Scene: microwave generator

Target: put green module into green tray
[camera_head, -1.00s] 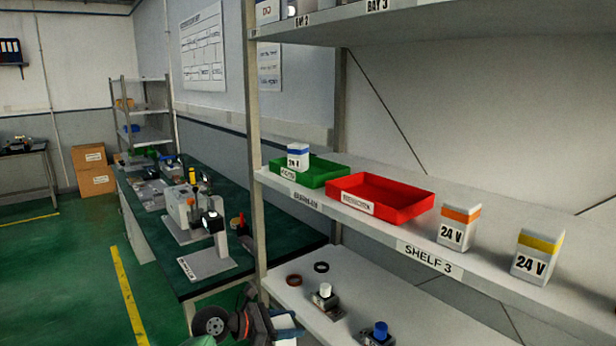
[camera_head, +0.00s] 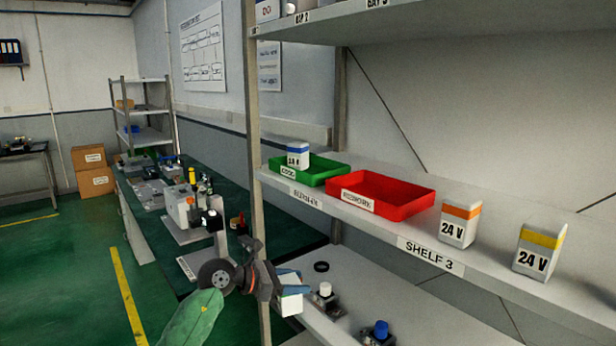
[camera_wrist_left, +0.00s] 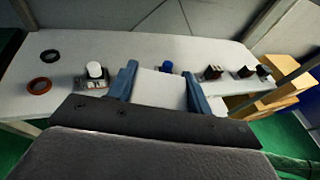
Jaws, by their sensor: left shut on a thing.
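My left gripper (camera_head: 287,281) is shut on a white box-shaped module (camera_head: 291,304), in front of the lower shelf and below the green tray. In the wrist view, the white module (camera_wrist_left: 160,89) sits between the two blue fingers (camera_wrist_left: 158,90). No coloured band shows clearly on it, so I cannot tell its colour mark. The green tray (camera_head: 326,178) stands on shelf 3, left of the red tray. A white module with a blue band (camera_head: 298,155) stands in the green tray. My right gripper is not in view.
The red tray (camera_head: 385,206), an orange-banded module (camera_head: 460,224) and a yellow-banded module (camera_head: 539,249) stand on shelf 3. A shelf post (camera_head: 257,150) rises just left of the green tray. The lower shelf holds a black ring (camera_head: 321,267) and small devices.

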